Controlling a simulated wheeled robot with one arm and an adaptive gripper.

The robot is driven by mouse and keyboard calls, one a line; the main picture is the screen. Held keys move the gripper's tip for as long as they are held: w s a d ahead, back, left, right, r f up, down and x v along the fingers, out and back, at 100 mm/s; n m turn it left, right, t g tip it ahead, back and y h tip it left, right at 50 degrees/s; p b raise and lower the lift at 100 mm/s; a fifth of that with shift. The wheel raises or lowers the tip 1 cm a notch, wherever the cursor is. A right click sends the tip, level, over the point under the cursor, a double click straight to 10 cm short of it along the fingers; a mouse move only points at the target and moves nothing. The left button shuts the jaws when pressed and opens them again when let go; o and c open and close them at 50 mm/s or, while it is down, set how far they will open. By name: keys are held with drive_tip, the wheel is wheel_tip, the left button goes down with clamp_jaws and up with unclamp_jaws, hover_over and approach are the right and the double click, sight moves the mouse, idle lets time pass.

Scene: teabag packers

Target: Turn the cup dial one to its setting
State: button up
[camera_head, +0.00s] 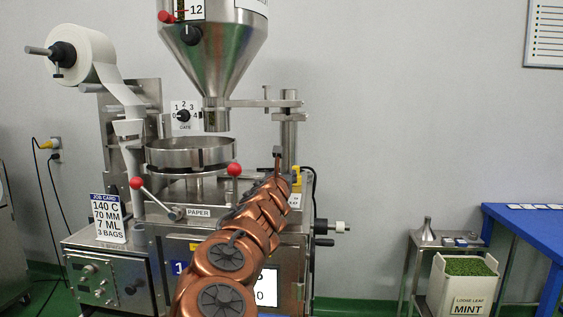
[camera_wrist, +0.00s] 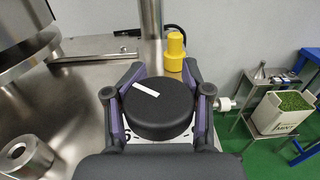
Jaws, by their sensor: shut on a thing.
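The cup dial (camera_wrist: 158,108) is a round black knob with a white pointer line, seen from above in the wrist view. Its pointer line lies toward the upper left of its top face. My gripper (camera_wrist: 163,80) is shut on the dial, with one finger at its left side and one at its right. A white scale plate (camera_wrist: 18,151) shows partly below the dial; most of its numbers are hidden by the dial and gripper. In the head view my copper-coloured arm hides the dial and most of the gripper.
A round steel pan (camera_head: 190,152) and red-balled levers (camera_head: 234,169) are left of my arm. A job card (camera_head: 109,217) reads 140 C, 70 MM, 7 ML, 3 bags.

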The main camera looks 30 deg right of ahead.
drive_tip(key=shift+s+d+r+m+g+h+p, duration=0.1)
drive_tip(key=shift+m+g+h+p, duration=0.45)
drive_tip(key=shift+p, duration=0.75)
drive_tip(key=shift+s+d+m+g+h+p, duration=0.1)
drive_tip(key=shift+m+g+h+p, duration=0.45)
drive_tip(key=shift+p, duration=0.75)
drive_tip(key=shift+f, duration=0.2)
drive_tip(key=shift+a, duration=0.15)
drive_tip(key=o, duration=0.9)
drive_tip(key=shift+r, duration=0.1)
drive_tip(key=shift+v, duration=6.05)
drive_tip(key=shift+o, duration=0.2)
drive_tip(key=shift+w, duration=0.1)
